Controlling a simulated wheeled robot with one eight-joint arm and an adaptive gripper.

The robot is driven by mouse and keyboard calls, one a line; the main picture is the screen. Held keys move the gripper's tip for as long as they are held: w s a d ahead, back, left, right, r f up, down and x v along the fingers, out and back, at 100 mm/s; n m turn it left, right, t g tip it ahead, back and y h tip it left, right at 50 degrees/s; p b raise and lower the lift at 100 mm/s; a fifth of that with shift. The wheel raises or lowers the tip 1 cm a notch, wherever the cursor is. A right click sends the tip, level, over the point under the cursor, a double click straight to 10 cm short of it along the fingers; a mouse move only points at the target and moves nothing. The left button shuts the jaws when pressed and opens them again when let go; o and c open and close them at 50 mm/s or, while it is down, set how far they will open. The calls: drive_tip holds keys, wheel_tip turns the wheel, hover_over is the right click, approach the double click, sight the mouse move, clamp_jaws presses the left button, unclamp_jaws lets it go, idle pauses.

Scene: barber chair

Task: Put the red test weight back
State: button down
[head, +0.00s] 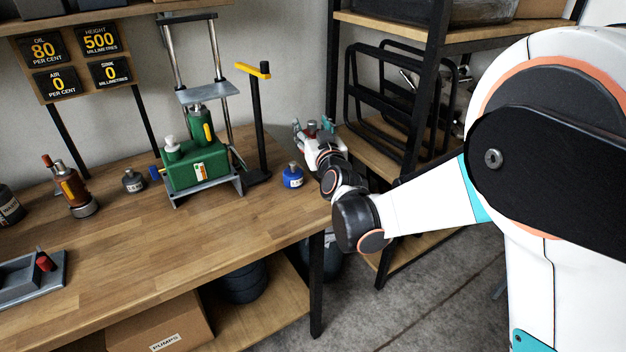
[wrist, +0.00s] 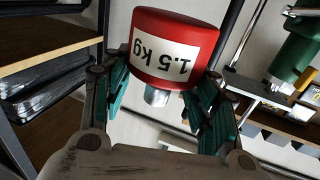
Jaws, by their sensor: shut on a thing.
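The red test weight (wrist: 177,45) fills the top middle of the wrist view, tilted, with its white "1.5 kg" label upside down and a short metal stub below it. My gripper (wrist: 155,100) is shut on it, with green-padded fingers on either side of the stub. In the head view, my gripper (head: 314,128) is beyond the right end of the workbench top, near the shelf rack. Only a small red patch of the weight (head: 311,129) shows there, mostly hidden by the fingers.
On the workbench (head: 150,250) stand a blue weight (head: 293,177), a grey weight (head: 133,181), a green jack (head: 196,167) in a press frame and a yellow-topped post (head: 257,110). A grey tray (head: 30,280) lies front left. The shelf rack (head: 380,160) is at right.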

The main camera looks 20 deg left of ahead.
wheel_tip(320, 180, down, 19)
drive_tip(key=b, duration=0.7)
drive_tip(key=shift+f, duration=0.2)
drive_tip(key=shift+f, duration=0.1)
drive_tip(key=c, duration=0.6)
unclamp_jaws()
drive_tip(key=shift+s, duration=0.1)
